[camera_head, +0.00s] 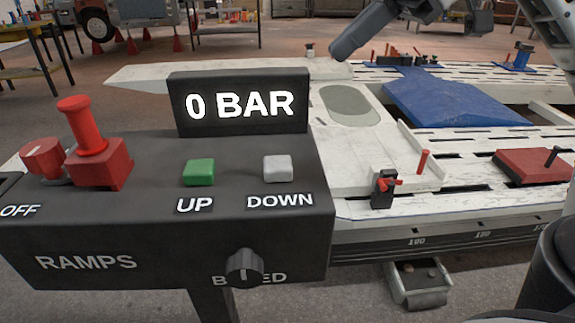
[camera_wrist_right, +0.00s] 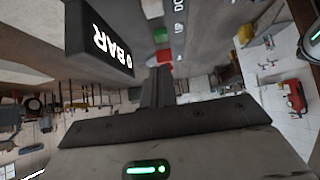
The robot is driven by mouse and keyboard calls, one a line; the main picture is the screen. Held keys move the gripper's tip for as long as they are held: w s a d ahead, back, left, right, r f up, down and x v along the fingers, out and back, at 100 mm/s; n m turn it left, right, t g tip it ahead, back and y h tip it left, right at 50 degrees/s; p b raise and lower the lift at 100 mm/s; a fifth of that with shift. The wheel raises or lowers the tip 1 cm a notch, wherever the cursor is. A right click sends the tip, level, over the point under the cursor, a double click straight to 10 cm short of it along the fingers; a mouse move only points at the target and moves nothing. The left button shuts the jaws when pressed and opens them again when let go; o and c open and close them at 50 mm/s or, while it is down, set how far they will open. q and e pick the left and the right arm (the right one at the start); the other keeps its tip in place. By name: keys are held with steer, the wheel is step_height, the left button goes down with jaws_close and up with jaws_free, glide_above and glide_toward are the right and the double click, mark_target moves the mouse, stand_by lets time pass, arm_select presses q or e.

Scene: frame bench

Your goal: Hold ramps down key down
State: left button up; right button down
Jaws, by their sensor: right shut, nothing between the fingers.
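The light grey DOWN key (camera_head: 277,168) sits on the sloping top of the dark ramps control box (camera_head: 100,230), to the right of the green UP key (camera_head: 198,172). The DOWN key stands up from the panel with nothing touching it. My right gripper (camera_head: 342,50) is at the top middle of the head view, shut and empty, above and beyond the box and apart from the key. In the right wrist view its closed fingers (camera_wrist_right: 161,78) point toward the panel, where the green UP key (camera_wrist_right: 161,35) shows. My left gripper is in neither view.
A display (camera_head: 240,103) reading 0 BAR stands behind the keys. A red mushroom-like knob (camera_head: 83,125) and a red switch (camera_head: 42,158) are at the left. A black BLEED knob (camera_head: 243,267) sits on the front. The white frame bench (camera_head: 385,150) lies right.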

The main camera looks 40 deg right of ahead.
arm_select(q)
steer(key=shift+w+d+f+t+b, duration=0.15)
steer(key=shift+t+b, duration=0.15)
steer(key=shift+b, duration=0.3)
arm_select(e)
step_height(320, 180, down, 2)
steer(key=shift+f, duration=0.2)
steer(key=b, duration=0.1)
glide_above(268, 162)
steer(key=s+d, duration=0.2)
steer(key=f, duration=0.7)
steer(key=shift+w+d+f, duration=0.1)
steer(key=shift+w+f, duration=0.1)
step_height(268, 162, down, 3)
steer(key=shift+d+r+b, duration=0.1)
steer(key=shift+r+b, duration=0.1)
steer(key=shift+b, duration=0.5)
steer(key=shift+f, duration=0.5)
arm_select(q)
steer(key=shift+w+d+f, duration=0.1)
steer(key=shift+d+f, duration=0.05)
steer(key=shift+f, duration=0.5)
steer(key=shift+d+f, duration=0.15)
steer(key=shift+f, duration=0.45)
